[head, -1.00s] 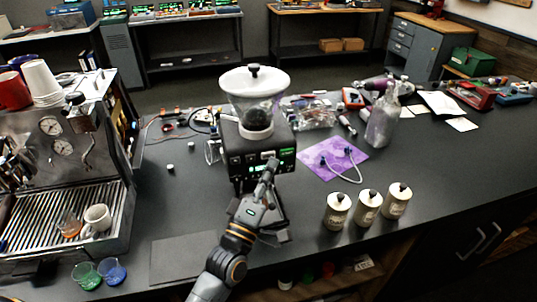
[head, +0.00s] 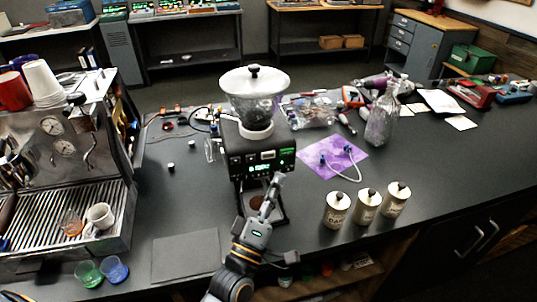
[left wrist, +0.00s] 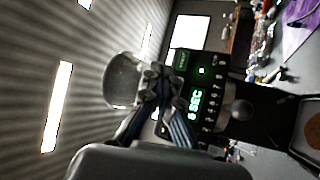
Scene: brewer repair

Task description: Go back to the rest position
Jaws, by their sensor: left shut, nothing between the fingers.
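My left gripper (head: 276,183) is shut and empty. It stands in front of the lower part of the black coffee grinder (head: 262,158), and its arm comes up from the bottom edge. In the left wrist view, the closed fingers (left wrist: 160,82) overlap the grinder's front panel with its lit green display (left wrist: 196,104). I cannot tell the exact gap to the grinder, but no contact shows. My right gripper is not in view.
The espresso machine (head: 65,165) stands at the left, with green (head: 88,273) and blue (head: 114,269) cups at the front. A dark mat (head: 186,256) lies left of my arm. Several canisters (head: 336,210) stand to the right, before a purple cloth (head: 333,160).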

